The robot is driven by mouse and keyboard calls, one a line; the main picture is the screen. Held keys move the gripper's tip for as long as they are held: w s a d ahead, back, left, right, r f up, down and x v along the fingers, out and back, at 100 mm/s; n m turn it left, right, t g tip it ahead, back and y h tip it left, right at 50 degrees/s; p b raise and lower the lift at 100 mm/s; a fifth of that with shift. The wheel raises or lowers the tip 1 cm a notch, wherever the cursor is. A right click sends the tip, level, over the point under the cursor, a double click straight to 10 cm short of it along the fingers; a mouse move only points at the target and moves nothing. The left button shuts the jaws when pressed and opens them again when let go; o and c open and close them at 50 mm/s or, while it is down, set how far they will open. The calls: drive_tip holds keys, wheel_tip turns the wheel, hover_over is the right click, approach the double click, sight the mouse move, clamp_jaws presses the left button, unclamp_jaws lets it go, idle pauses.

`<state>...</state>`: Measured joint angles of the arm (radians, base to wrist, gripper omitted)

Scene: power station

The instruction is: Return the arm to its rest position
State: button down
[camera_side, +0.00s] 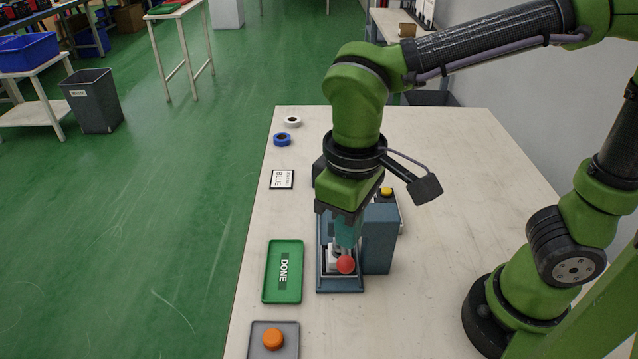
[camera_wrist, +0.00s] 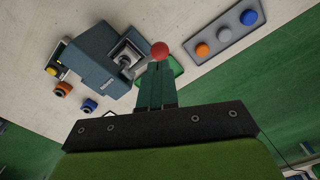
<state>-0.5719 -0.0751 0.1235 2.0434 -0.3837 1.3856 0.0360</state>
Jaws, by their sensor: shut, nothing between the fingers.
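My gripper (camera_side: 347,240) points down over the front of a blue-grey machine (camera_side: 379,238) on the pale table. Its teal fingers are together and empty; they also show in the wrist view (camera_wrist: 157,68). A red ball knob (camera_side: 345,264) is right by the fingertips in the side view. In the wrist view the red knob (camera_wrist: 160,50) appears just past the fingertips, on a lever by the machine (camera_wrist: 103,58). I cannot tell whether the fingers touch it. The fingers and wrist hide part of the machine.
A green DONE tray (camera_side: 283,297) lies left of the machine. A grey tray (camera_side: 257,349) with an orange disc (camera_side: 273,339) is in front. The right tabletop is clear.

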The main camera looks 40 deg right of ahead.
drive_tip(key=shift+r, duration=0.1)
drive_tip(key=shift+w+a, duration=0.1)
drive_tip(key=shift+f, duration=0.35)
drive_tip(key=d+r+m+t+y, duration=0.1)
drive_tip(key=d+r+m+t, duration=0.1)
drive_tip(key=d, duration=0.6)
drive_tip(key=d+r+m+t+y, duration=0.1)
drive_tip(key=d+r+m+t, duration=0.1)
drive_tip(key=d+m+t, duration=0.3)
drive_tip(key=d, duration=0.3)
drive_tip(key=shift+w+d+r, duration=0.2)
drive_tip(key=shift+r, duration=0.15)
